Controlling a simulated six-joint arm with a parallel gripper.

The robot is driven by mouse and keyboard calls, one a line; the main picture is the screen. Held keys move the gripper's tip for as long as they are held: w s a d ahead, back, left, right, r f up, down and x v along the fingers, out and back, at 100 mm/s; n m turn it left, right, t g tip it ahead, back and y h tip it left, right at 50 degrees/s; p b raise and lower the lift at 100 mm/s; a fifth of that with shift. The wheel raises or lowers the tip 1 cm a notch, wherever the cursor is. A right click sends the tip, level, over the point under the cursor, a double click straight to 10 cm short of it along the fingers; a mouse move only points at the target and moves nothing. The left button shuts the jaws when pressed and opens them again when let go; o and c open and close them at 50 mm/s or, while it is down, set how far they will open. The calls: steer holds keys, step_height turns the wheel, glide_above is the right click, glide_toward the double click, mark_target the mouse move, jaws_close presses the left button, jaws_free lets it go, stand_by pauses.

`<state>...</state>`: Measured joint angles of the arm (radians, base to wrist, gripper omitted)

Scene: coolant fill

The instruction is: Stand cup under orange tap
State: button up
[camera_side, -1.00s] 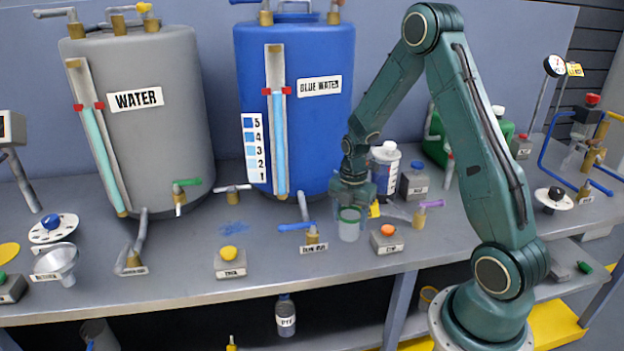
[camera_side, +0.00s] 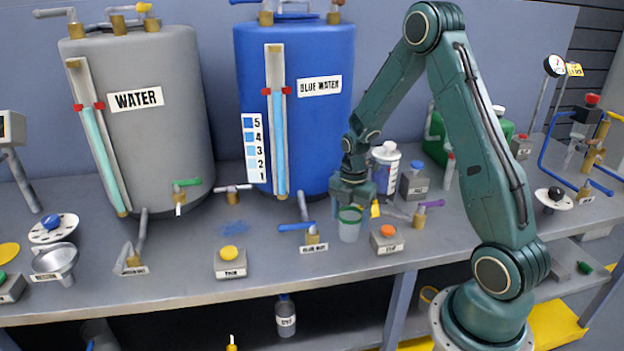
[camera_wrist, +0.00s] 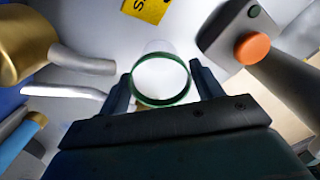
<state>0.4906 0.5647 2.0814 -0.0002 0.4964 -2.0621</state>
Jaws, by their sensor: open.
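The cup (camera_side: 349,231) is clear with a green rim and stands upright on the bench in the side view. In the wrist view the cup (camera_wrist: 161,80) sits between my fingertips, with a small gap on each side. My gripper (camera_side: 350,204) is open and comes down over the cup from behind and above; it also shows in the wrist view (camera_wrist: 163,88). I cannot make out a tap with a clearly orange handle. An orange button (camera_side: 387,231) sits on a grey box just right of the cup.
A blue-handled tap (camera_side: 297,227) is left of the cup and a purple-handled tap (camera_side: 431,204) is right of it. A blue tank (camera_side: 300,130) and a white bottle (camera_side: 384,165) stand behind.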

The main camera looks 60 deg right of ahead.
mark_target(350, 215)
step_height(350, 215, up, 12)
steer(key=shift+f, duration=0.15)
stand_by(0.4)
stand_by(0.5)
steer(key=s+a+r+m+t, duration=0.3)
steer(key=s+a+r+m, duration=0.3)
steer(key=a+r+m, duration=0.35)
steer(key=s+a+r+m+t, duration=0.2)
steer(key=s+a+r+m, duration=0.2)
steer(key=s+a+m, duration=0.4)
steer(key=s+a, duration=0.1)
steer(key=s, duration=0.2)
steer(key=shift+t, duration=0.3)
